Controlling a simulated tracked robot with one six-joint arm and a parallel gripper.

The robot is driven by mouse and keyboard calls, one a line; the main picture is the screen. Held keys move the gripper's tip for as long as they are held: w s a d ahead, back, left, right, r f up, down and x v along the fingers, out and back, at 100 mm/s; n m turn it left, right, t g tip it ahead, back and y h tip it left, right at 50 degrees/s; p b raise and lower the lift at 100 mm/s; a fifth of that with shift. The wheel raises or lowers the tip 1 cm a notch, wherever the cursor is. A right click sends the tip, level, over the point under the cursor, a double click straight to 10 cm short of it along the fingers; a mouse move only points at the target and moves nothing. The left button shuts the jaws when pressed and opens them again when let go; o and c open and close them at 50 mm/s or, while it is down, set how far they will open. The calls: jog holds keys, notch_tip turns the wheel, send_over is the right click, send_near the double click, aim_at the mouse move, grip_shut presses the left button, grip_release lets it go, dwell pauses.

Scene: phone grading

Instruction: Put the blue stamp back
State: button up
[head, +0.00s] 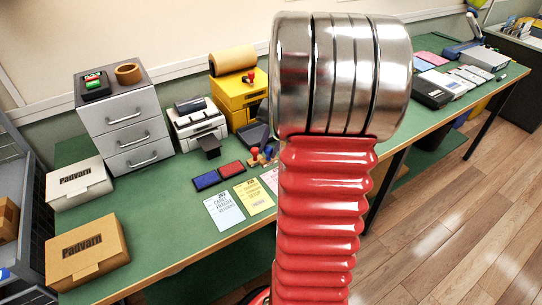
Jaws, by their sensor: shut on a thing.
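My own arm, a red ribbed sleeve with a polished metal joint, fills the middle of the head view and hides part of the green table (170,205). My gripper is not visible, and neither is anything it holds. A blue ink pad (206,180) and a red ink pad (231,169) lie to the left.
A blue-white card (224,208) and a yellow card (254,196) lie at the front edge. Cartons (85,253), grey drawers (125,125), a printer (197,122) and a yellow cabinet (238,98) stand left and behind. Devices (433,90) lie to the right.

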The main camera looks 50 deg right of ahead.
jog(key=w+d+r, duration=0.4)
jog(key=w+d, duration=0.1)
jog(key=d, duration=0.3)
jog(key=shift+r, duration=0.25)
jog(key=shift+a, duration=0.1)
jog(key=shift+f, duration=2.5)
jog(key=shift+f, duration=0.1)
jog(key=shift+f, duration=2.4)
